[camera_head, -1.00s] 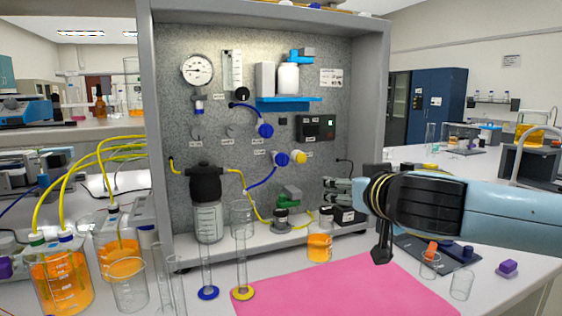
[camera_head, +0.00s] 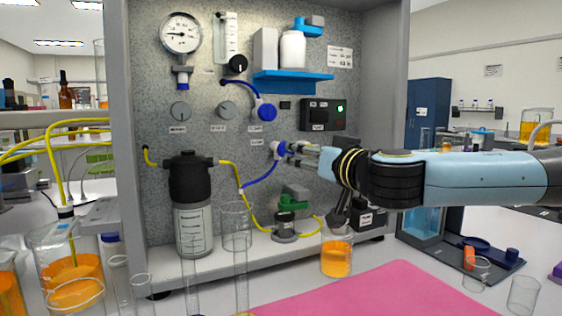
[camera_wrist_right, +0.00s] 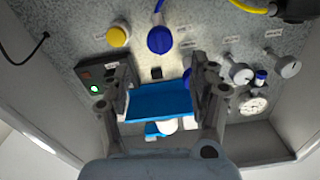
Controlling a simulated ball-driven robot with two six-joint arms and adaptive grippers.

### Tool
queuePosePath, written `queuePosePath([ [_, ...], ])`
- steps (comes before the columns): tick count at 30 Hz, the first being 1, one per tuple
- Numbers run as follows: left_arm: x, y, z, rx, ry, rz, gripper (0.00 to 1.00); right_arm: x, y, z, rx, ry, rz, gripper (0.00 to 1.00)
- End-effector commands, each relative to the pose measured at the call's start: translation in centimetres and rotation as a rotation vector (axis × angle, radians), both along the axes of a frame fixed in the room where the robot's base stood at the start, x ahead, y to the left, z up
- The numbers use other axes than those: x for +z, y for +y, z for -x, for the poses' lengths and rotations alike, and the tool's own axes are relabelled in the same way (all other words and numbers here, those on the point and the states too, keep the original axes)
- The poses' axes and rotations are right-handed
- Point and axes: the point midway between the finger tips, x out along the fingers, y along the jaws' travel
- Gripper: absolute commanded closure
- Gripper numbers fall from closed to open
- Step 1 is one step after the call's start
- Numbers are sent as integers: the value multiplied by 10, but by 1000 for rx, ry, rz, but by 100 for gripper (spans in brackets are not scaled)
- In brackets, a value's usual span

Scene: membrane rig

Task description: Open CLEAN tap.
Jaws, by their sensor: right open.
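The panel carries several taps, and their small labels are too blurred for me to tell which one reads CLEAN. My right gripper (camera_head: 302,152) is open, with its fingertips close to the lower blue tap (camera_head: 277,150). In the right wrist view, this blue tap (camera_wrist_right: 161,40) lies ahead of the gap between the open fingers (camera_wrist_right: 160,78), and a yellow tap (camera_wrist_right: 118,36) sits to its left. The gripper hides the yellow tap in the head view. I cannot tell whether a finger touches either tap. My left gripper is not in view.
An upper blue tap (camera_head: 263,111), two grey knobs (camera_head: 180,111) and a blue shelf (camera_head: 290,82) are on the panel. A black-topped bottle (camera_head: 192,205) stands below. Glass cylinders (camera_head: 237,240) and a beaker of orange liquid (camera_head: 337,258) stand in front, near a pink mat (camera_head: 385,292).

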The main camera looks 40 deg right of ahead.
Motion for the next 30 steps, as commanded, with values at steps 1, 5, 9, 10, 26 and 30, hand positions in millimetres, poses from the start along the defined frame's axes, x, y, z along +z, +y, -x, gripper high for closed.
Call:
queuePosePath([
  [1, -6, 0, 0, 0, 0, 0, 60, -5, -1, -1, -1, 0, 0, 39],
  [5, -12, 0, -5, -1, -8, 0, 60, -5, -4, -10, -3, -2, -1, 39],
  [9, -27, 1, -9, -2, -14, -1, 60, -6, -9, -28, -2, -6, -6, 39],
  [10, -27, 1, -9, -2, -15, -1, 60, -6, -12, -32, -5, -5, -8, 39],
  [26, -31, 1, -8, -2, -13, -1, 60, -3, -32, -100, 0, 0, -2, 39],
  [30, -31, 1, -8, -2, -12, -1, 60, -3, -32, -103, 1, 1, 0, 39],
])
